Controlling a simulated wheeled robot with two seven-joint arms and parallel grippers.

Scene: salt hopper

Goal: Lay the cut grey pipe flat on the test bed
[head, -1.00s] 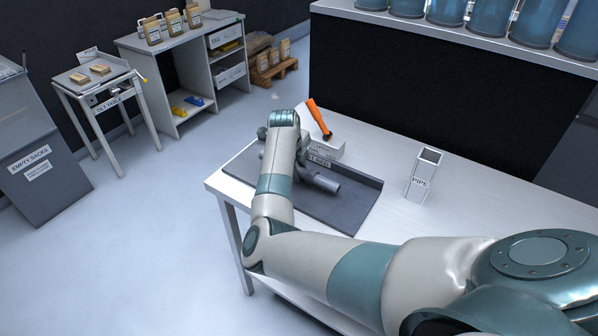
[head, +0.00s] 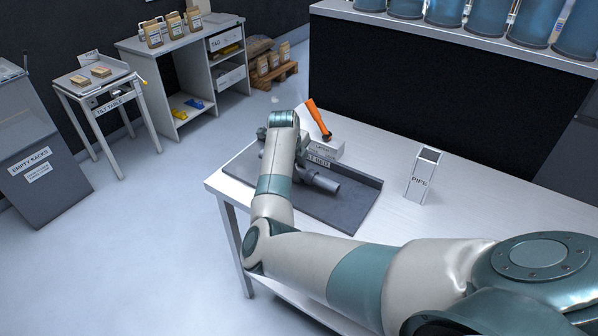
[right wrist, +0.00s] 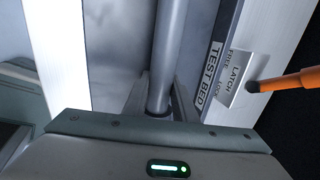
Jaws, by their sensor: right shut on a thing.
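The grey pipe (head: 326,184) is low over the dark grey test bed (head: 340,211), its near end pointing right and toward the front. My right gripper, largely hidden by my own wrist in the head view, is over the bed. In the right wrist view its fingers (right wrist: 160,103) are shut on the grey pipe (right wrist: 168,48), which runs straight away between them. I cannot tell whether the pipe touches the bed. The "TEST BED" label (right wrist: 211,73) is beside the pipe in the right wrist view. My left gripper is not in view.
A white block (head: 326,147) marked latch, with an orange-handled lever (head: 318,117), stands at the bed's back edge. A white holder marked PIPE (head: 422,178) stands on the white table (head: 480,190) to the right. The tabletop around that holder is clear.

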